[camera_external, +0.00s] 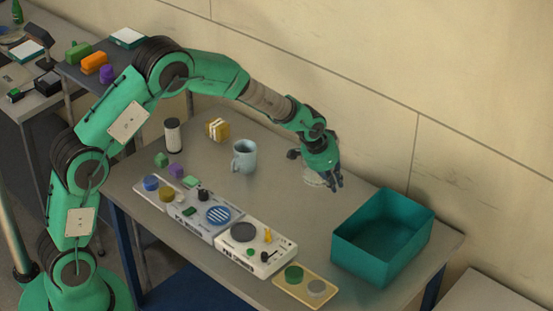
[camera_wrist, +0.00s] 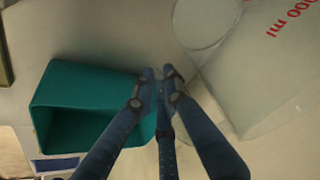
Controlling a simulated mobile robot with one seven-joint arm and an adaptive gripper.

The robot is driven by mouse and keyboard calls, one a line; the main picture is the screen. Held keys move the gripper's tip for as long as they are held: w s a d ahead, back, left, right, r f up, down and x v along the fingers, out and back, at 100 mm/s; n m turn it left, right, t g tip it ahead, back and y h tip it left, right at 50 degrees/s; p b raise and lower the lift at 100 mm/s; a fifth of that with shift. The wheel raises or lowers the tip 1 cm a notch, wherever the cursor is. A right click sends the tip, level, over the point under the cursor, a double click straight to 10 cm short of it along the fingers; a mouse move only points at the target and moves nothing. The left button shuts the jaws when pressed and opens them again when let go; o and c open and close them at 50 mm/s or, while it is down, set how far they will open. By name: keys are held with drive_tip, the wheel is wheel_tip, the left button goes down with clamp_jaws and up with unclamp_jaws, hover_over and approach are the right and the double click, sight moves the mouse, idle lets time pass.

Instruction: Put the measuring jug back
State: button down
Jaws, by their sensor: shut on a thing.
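The measuring jug is clear, with red marking that reads in part "000 ml". In the wrist view the jug (camera_wrist: 262,65) fills the upper right, close to the camera and cut off by the frame edge. In the external view it shows only as a faint pale round shape (camera_external: 314,178) beside and partly behind my gripper (camera_external: 335,184). My gripper is shut on the jug; its blue fingers (camera_wrist: 160,75) come together at the jug's left side in the wrist view. The exact grip point is hard to see. I cannot tell whether the jug touches the table.
A teal open bin (camera_external: 345,245) stands at the table's right and also shows in the wrist view (camera_wrist: 90,75). A light blue mug (camera_external: 244,157) is left of my gripper. Control panels (camera_external: 215,215) and a tan tray (camera_external: 304,299) line the front edge. The wall is close behind.

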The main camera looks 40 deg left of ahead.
drive_tip(key=shift+f, duration=3.1)
drive_tip(key=shift+f, duration=0.15)
drive_tip(key=shift+f+b, duration=0.4)
drive_tip(key=shift+f, duration=1.35)
drive_tip(key=shift+f, duration=0.1)
drive_tip(key=c, duration=1.8)
unclamp_jaws()
drive_tip(key=shift+o, duration=0.2)
